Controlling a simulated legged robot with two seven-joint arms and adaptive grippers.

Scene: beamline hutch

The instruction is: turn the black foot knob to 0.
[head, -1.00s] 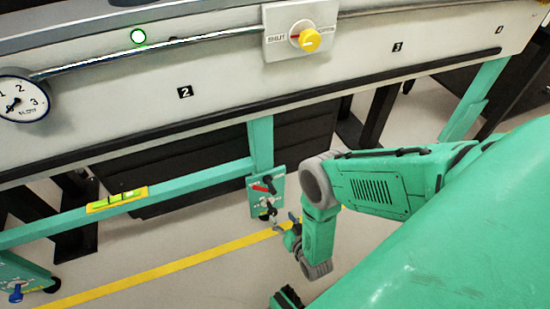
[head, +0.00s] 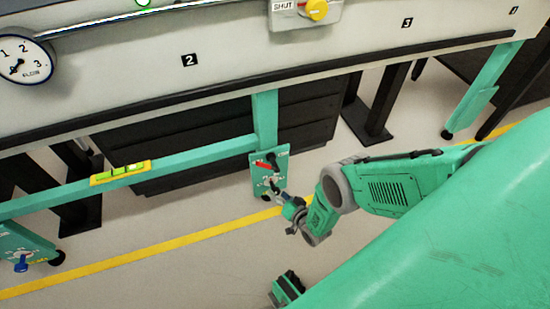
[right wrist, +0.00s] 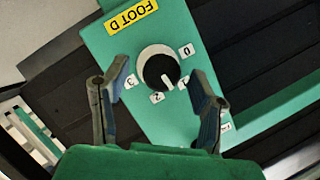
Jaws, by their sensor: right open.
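The black foot knob (right wrist: 158,68), with a pale ring around it, is on a green plate (right wrist: 115,50) labelled FOOT D in the right wrist view. Number tags stand around it. Its white mark points to the lower right, between the 2 tag and the tag right of it; the 0 tag (right wrist: 187,50) is at the upper right. My right gripper (right wrist: 160,76) is open, with a finger to each side of the knob in this view; contact cannot be told. In the head view my right gripper (head: 281,199) is at the foot plate (head: 277,188), partly covering it.
A green frame beam (head: 190,163) with a level (head: 120,172) runs left from the foot post. A pale panel (head: 130,80) with a gauge (head: 20,60) and yellow knob (head: 317,9) is above. A blue knob (head: 21,264) is at lower left. Floor around the yellow line (head: 150,256) is clear.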

